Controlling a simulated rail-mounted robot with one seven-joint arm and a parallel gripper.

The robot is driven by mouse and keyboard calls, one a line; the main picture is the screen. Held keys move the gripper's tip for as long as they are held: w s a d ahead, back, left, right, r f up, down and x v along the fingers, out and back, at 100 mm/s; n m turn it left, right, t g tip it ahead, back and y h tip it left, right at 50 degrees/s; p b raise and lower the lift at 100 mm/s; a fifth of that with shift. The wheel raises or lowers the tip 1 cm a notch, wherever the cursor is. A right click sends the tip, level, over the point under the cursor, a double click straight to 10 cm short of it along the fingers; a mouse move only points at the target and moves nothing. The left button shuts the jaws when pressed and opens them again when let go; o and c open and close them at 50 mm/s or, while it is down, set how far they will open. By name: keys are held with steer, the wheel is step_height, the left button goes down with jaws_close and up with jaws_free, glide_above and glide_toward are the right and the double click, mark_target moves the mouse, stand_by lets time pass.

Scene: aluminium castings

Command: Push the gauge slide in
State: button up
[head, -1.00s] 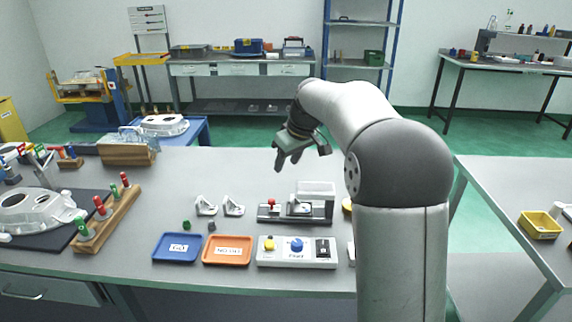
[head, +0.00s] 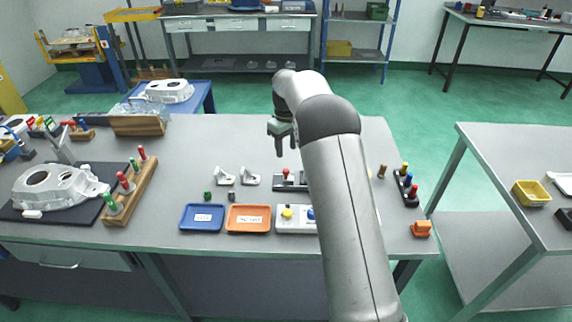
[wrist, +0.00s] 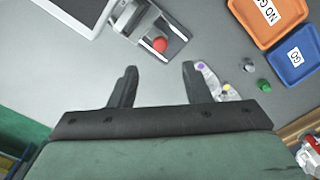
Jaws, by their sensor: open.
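The gauge fixture (head: 290,187) is a low grey block on the bench with a red knob (head: 286,172) near its left end. My arm hides its right part in the head view. In the wrist view the fixture (wrist: 178,27) lies at the top middle, with the red knob (wrist: 159,44) facing my gripper. My gripper (head: 285,150) is open and empty, fingers pointing down, above and behind the fixture in the head view. In the wrist view the knob lies just beyond the fingertips of my gripper (wrist: 159,68), between their lines. I see no contact. How far in the slide sits I cannot tell.
A blue tray (head: 202,228) and an orange tray (head: 248,229) lie left of a button box (head: 288,226). Two white brackets (head: 225,180) stand left of the fixture. A wooden rack (head: 132,195) with coloured handles is farther left. Bench behind the brackets is clear.

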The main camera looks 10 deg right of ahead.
mark_target(286, 170)
step_height(286, 170, down, 9)
steer(key=shift+r+p, duration=0.1)
steer(key=shift+p, duration=0.7)
jaws_close()
